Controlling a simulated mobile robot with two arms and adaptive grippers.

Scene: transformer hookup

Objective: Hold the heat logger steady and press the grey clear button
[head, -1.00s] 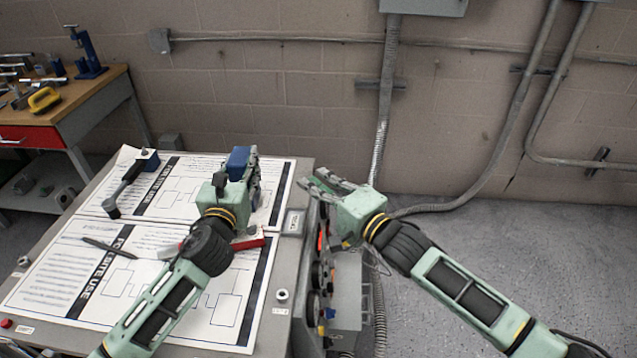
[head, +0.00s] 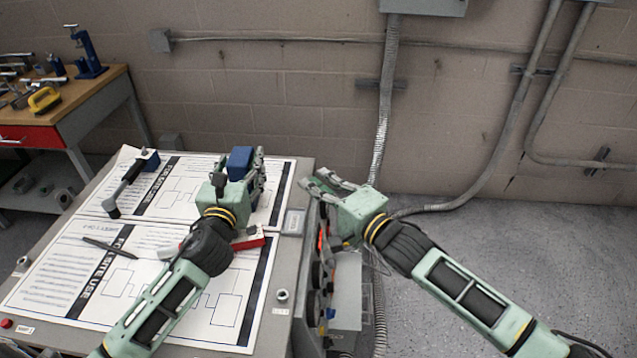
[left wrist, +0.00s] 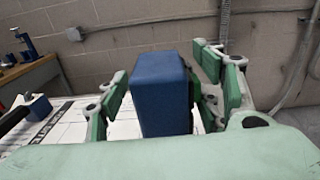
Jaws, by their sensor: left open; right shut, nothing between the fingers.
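A blue box (head: 240,161), which looks like the heat logger, stands upright on the far part of the sloped bench top. In the left wrist view the blue box (left wrist: 163,92) is between the fingers of my left gripper (left wrist: 160,88). That gripper (head: 240,170) is open around it, with a visible gap on the left and the right finger close to its side. No grey button shows on the faces I see. My right gripper (head: 316,180) is shut and empty, beyond the bench top's right edge, to the right of the box.
Printed sheets (head: 120,270) cover the bench top. A black-handled tool with a blue end (head: 128,185), a dark pen-like tool (head: 110,247) and a red-handled tool (head: 250,242) lie there. A small grey plate (head: 293,222) sits at the right edge. A wooden workbench (head: 90,88) stands far left.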

